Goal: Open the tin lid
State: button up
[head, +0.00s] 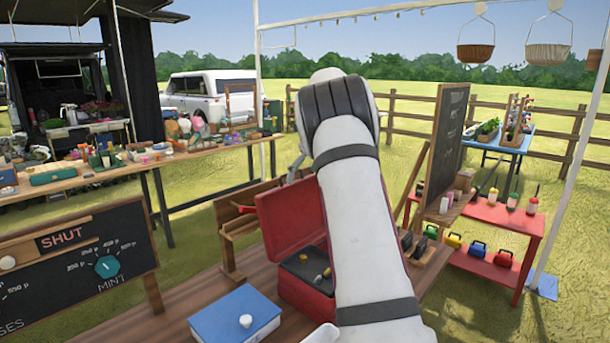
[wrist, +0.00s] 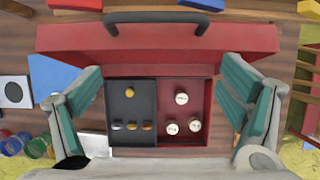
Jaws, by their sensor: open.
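A blue box (head: 235,315) with a white knob on its closed lid stands at the front of the wooden table in the head view. Right of it is a red box (head: 306,301) with its red lid (head: 290,213) raised. I cannot tell for sure which is the tin. In the wrist view the red box (wrist: 210,140) shows a dark tray (wrist: 130,88) with small knobs and white round pieces beside it; its lid (wrist: 265,40) has a dark handle. My gripper (wrist: 160,92) is open and empty, fingers spread on either side of the box. My arm hides it in the head view.
A chalkboard (head: 85,255) marked SHUT with a teal dial stands at the left. A tall blackboard (head: 445,140) and a red shelf (head: 500,225) with small coloured boxes stand at the right. A wooden rack (head: 228,235) stands behind the red box.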

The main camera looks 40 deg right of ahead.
jog(key=v, duration=1.2)
